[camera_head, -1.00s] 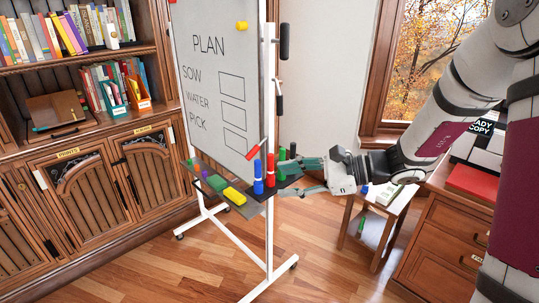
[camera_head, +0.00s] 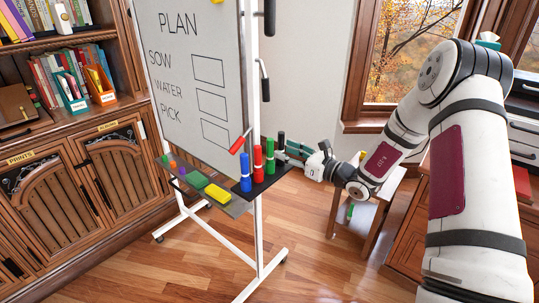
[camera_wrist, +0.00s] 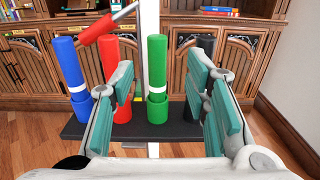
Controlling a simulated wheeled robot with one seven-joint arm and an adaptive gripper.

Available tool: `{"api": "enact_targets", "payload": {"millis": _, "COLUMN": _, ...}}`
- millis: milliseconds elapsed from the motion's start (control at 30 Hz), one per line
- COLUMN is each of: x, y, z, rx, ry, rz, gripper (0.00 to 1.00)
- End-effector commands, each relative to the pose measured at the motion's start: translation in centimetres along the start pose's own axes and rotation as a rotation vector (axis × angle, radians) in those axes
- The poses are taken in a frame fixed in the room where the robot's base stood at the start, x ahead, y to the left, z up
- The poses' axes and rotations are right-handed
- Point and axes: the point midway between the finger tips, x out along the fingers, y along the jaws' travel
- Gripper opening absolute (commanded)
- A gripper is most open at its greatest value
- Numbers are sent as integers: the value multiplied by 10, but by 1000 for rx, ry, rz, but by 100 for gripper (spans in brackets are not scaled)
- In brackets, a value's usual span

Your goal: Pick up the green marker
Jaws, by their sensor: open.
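The green marker (camera_head: 270,157) stands upright in the holder (camera_head: 262,187) at the right end of the whiteboard's tray, between the red marker (camera_head: 257,160) and the black marker (camera_head: 281,143). My gripper (camera_wrist: 160,92) is open and empty. In the wrist view the green marker (camera_wrist: 157,80) appears between the two teal fingers, with a gap on each side. The left finger overlaps part of the red marker (camera_wrist: 108,70), and the right finger hides much of the black marker (camera_wrist: 205,52). The blue marker (camera_wrist: 70,72) stands farther left.
Bookshelves are at left.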

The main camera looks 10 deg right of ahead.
Motion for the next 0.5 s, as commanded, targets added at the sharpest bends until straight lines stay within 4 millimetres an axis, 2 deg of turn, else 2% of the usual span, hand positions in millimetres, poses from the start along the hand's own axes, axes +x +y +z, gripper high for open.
{"api": "enact_targets", "payload": {"millis": 100, "x": 13, "y": 0, "z": 0, "rx": 1, "ry": -1, "rz": 1, "gripper": 43}}
{"api": "enact_targets", "payload": {"millis": 367, "x": 27, "y": 2, "z": 2, "rx": 1, "ry": 0, "rz": 2, "gripper": 43}}
{"api": "enact_targets", "payload": {"millis": 500, "x": 46, "y": 4, "z": 7, "rx": -1, "ry": -1, "rz": 4, "gripper": 43}}
